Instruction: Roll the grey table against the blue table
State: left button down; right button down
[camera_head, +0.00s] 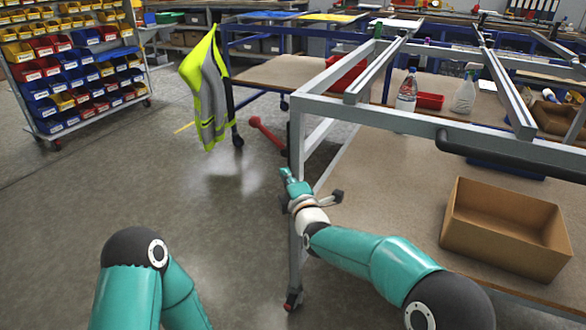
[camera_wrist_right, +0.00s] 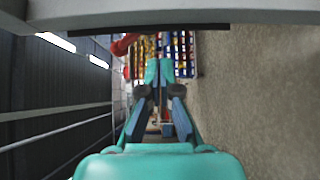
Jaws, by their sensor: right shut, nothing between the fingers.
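The grey table (camera_head: 420,121) stands at the right, a light grey metal frame with a black handle, a lower brown shelf and a castor at its near leg. The blue table (camera_head: 285,72) stands behind it, with a blue frame and a brown shelf. The grey frame overlaps it in the head view, so I cannot tell the gap between them. My right gripper (camera_head: 287,175) is shut and empty beside the grey table's left leg. In the right wrist view its fingers (camera_wrist_right: 160,75) show below a grey bar. My left gripper is out of view; only its arm shows.
A yellow-grey vest (camera_head: 205,90) hangs at the blue table's left end. A red dumbbell-shaped object (camera_head: 266,131) is near its leg. An open cardboard box (camera_head: 506,228) sits on the grey table's lower shelf. A bin rack (camera_head: 70,75) stands far left. The left floor is clear.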

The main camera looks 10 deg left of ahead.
aim_at(293, 167)
jog(key=shift+w+d, duration=0.2)
jog(key=shift+w, duration=0.9)
jog(key=shift+w+d, duration=0.15)
jog(key=shift+w, duration=0.95)
